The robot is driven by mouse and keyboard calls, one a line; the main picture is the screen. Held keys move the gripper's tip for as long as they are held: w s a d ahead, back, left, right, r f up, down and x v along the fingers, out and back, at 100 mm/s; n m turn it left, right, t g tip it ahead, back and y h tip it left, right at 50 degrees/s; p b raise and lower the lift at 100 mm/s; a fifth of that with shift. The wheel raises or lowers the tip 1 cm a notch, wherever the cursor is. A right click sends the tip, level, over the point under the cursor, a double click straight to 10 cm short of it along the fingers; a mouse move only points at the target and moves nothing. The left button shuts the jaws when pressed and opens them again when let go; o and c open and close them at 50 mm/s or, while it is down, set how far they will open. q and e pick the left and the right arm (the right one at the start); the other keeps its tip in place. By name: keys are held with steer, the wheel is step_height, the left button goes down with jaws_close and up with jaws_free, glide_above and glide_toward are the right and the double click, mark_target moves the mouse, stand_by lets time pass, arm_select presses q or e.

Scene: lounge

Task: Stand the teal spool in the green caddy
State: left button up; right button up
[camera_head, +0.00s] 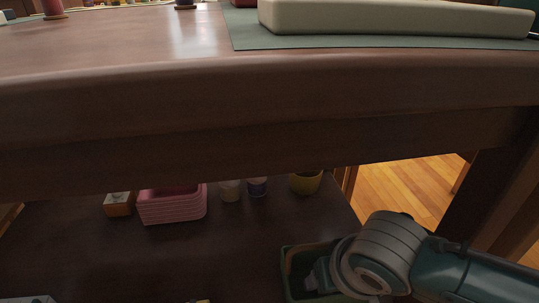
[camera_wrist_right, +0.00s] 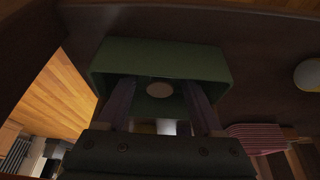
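The green caddy (camera_head: 296,262) stands on the dark lower shelf, at the bottom right of the head view. My right gripper reaches down to it there, and my wrist hides much of the inside. In the right wrist view the caddy (camera_wrist_right: 160,55) lies ahead. The two fingers of my right gripper (camera_wrist_right: 158,88) are spread apart at its opening. A pale round disc (camera_wrist_right: 159,90) shows between the fingers; I cannot tell whether it belongs to a spool or to the caddy. I cannot make out the teal spool for sure. My left gripper is not in view.
The tabletop (camera_head: 120,50) overhangs the shelf (camera_head: 90,255). On the shelf are an orange box (camera_head: 119,206), a pink basket (camera_head: 172,208), a pale cup (camera_head: 230,191), a purple-and-white container (camera_head: 257,187) and a yellow pot (camera_head: 306,182). The shelf's middle is clear.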

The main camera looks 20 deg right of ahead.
steer(key=shift+w, duration=0.1)
steer(key=shift+r, duration=0.2)
steer(key=s+a+r+n+p, duration=0.1)
steer(key=s+r+n+p, duration=0.1)
steer(key=s+r+p, duration=0.2)
steer(key=s+a+r+n+y+p, duration=0.1)
steer(key=s+r+n+p, duration=0.2)
steer(key=s+r, duration=0.7)
step_height(320, 180, up, 8)
steer(key=shift+s+a+r+g+y+p, duration=0.1)
steer(key=shift+s+a+g+y+p, duration=0.25)
steer(key=shift+p, duration=0.65)
step_height(320, 180, up, 80)
steer(key=p, duration=8)
